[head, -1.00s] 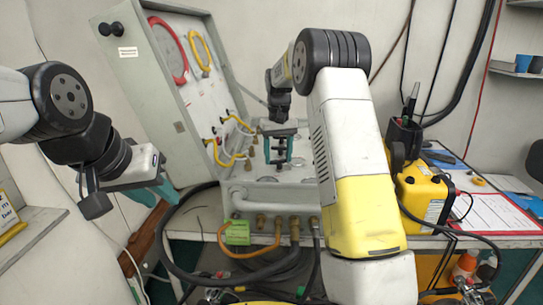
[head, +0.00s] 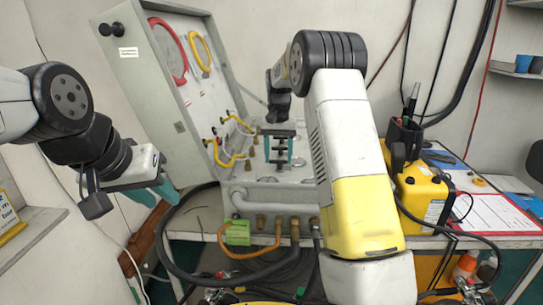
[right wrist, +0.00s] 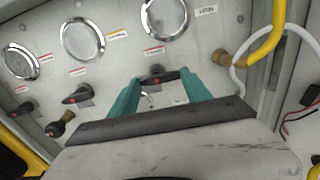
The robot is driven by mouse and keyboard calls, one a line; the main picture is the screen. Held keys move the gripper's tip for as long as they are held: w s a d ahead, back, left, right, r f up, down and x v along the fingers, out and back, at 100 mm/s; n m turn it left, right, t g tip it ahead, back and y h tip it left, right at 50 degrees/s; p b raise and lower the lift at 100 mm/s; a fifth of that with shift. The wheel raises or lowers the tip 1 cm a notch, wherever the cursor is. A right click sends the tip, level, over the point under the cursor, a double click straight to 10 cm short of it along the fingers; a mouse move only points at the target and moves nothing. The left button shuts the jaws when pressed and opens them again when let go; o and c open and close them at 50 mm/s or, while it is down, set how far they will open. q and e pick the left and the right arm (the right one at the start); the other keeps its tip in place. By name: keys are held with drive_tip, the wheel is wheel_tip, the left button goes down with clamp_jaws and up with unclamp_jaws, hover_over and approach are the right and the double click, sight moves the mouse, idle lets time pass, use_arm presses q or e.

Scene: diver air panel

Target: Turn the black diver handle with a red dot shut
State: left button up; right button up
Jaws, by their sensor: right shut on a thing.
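My right gripper (right wrist: 160,76) has its two teal fingers at either end of a black handle (right wrist: 160,78) with a red dot. The handle lies nearly level across the picture in the right wrist view, below the rightmost gauge, and the fingers are shut on it. In the head view my right gripper (head: 278,160) reaches down to the grey panel; the handle between its fingers is too small to make out there. My left gripper (head: 154,192) hangs in the air left of the panel, its teal fingers seemingly apart and empty.
Two similar black handles (right wrist: 78,95) (right wrist: 22,108) sit left of the held one, below gauges (right wrist: 82,40). A brass fitting with a yellow hose (right wrist: 262,38) is at the right. The open lid (head: 165,90) stands behind left; a yellow device (head: 422,190) stands right.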

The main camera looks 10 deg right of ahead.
drive_tip(key=shift+r, duration=0.1)
drive_tip(key=o, duration=1.4)
drive_tip(key=shift+c, duration=0.2)
wheel_tip(320, 180, up, 8)
drive_tip(key=shift+f, duration=0.1)
